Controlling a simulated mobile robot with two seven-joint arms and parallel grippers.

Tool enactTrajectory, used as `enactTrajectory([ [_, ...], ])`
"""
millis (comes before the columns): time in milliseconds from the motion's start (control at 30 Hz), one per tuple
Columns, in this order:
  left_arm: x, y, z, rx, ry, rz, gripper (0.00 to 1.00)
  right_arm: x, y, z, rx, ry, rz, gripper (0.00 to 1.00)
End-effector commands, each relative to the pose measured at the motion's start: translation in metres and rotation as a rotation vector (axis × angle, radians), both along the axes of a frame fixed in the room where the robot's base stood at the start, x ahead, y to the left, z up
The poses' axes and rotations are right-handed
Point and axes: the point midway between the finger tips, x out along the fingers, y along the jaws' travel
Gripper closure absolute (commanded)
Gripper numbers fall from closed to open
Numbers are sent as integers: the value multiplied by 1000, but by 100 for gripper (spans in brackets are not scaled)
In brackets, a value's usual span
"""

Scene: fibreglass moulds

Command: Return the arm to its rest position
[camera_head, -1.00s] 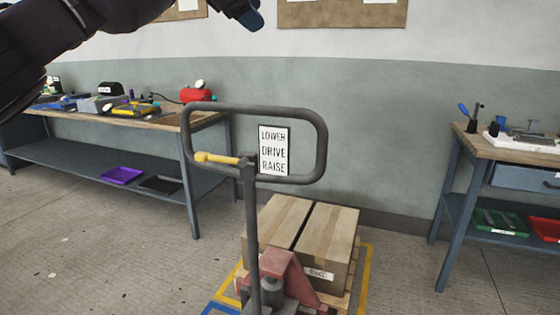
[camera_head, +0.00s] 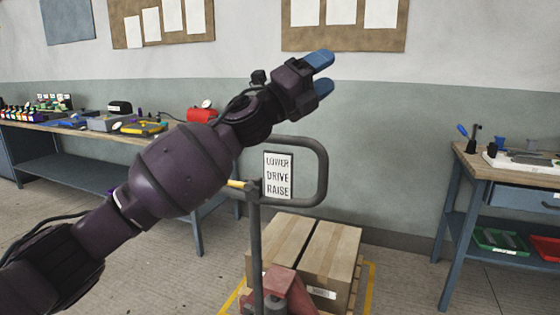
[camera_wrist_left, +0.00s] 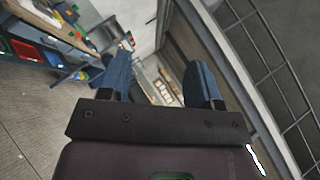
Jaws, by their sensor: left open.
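My left arm comes in from the lower left of the head view and reaches up across the middle. My left gripper (camera_head: 322,73) has blue fingertips and is raised in front of the wall, above the pallet jack's handle. It is open and empty. In the left wrist view its two blue fingers (camera_wrist_left: 163,82) stand apart with nothing between them. My right gripper is not in view.
A pallet jack (camera_head: 257,250) with a "LOWER DRIVE RAISE" sign (camera_head: 278,175) stands behind the arm. Cardboard boxes (camera_head: 335,250) lie on its pallet. Workbenches stand at left (camera_head: 70,135) and right (camera_head: 480,155). The left wrist view shows wire mesh (camera_wrist_left: 270,60) at right.

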Motion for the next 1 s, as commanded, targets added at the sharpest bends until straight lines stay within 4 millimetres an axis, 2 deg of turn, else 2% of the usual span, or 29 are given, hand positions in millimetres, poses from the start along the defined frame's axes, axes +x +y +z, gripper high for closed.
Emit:
enactTrajectory([
  [300,-8,47,-82,-317,465,-29,42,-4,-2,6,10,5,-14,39],
  [567,-23,92,-158,-544,795,-13,42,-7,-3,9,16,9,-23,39],
  [767,-44,129,-219,-707,1016,19,42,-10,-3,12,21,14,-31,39],
  [1000,-83,173,-289,-885,1236,80,42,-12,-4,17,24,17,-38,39],
])
